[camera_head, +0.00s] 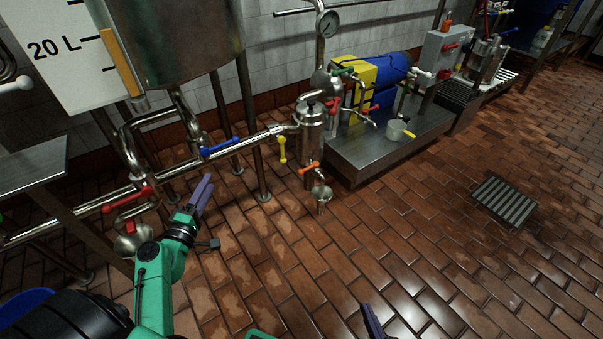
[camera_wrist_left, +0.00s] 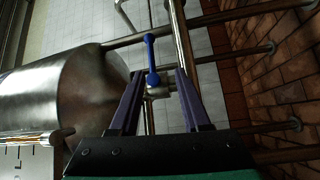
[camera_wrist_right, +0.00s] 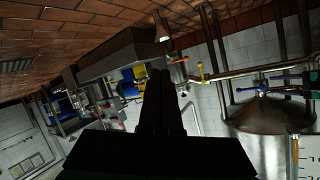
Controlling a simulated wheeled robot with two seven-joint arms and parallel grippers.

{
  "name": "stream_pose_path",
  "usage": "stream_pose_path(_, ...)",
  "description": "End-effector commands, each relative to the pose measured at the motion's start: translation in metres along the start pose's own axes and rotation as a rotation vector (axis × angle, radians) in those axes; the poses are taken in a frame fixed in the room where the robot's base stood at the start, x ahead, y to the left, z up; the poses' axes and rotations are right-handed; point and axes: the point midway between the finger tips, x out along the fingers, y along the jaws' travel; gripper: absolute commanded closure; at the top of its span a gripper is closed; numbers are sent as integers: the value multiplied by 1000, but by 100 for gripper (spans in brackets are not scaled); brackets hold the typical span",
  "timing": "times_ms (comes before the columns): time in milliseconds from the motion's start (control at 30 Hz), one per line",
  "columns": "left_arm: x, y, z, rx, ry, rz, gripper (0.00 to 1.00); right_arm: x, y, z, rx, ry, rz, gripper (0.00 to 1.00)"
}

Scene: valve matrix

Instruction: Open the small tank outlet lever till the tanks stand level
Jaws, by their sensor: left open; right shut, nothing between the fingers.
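A steel tank (camera_head: 180,40) stands on legs at the upper left, beside a white scale board (camera_head: 48,50) marked 20 L. Below it a blue lever (camera_head: 220,147) sits on the pipework, with a red lever (camera_head: 127,198) further left and a yellow lever (camera_head: 282,149) to the right. I cannot tell which is the small tank outlet lever. My left gripper (camera_head: 207,181) is open and empty below the blue lever. In the left wrist view the blue lever (camera_wrist_left: 152,62) appears just beyond the open fingertips. My right gripper (camera_head: 371,320) is shut and empty, low in the middle.
An orange lever (camera_head: 309,168) and a small steel vessel (camera_head: 311,125) stand right of the tank. A pressure gauge (camera_head: 328,23) is above. The tiled floor is clear around a drain grate (camera_head: 503,202).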

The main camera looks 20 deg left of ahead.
Motion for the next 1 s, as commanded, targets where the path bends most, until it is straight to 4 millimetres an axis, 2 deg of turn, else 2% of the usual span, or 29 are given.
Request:
stream_pose_path(33,-1,1,-4,-6,10,32,53,3,-1,4,8,17,-9,100)
stream_pose_path(133,4,14,-7,-13,14,53,53,1,-6,-6,12,27,-14,100)
stream_pose_path(233,21,18,-7,-14,11,53,53,-1,-7,-11,10,23,-13,100)
stream_pose_path(500,93,22,-8,-13,13,52,53,-4,-10,-19,4,7,-15,100)
stream_pose_path(700,134,20,-8,-14,13,49,53,-4,-10,-17,4,6,-15,100)
stream_pose_path(800,143,21,-8,-14,13,48,53,-4,-9,-17,4,6,-15,100)
stream_pose_path(1000,145,20,-7,-14,12,46,53,-4,-10,-16,5,5,-15,100)
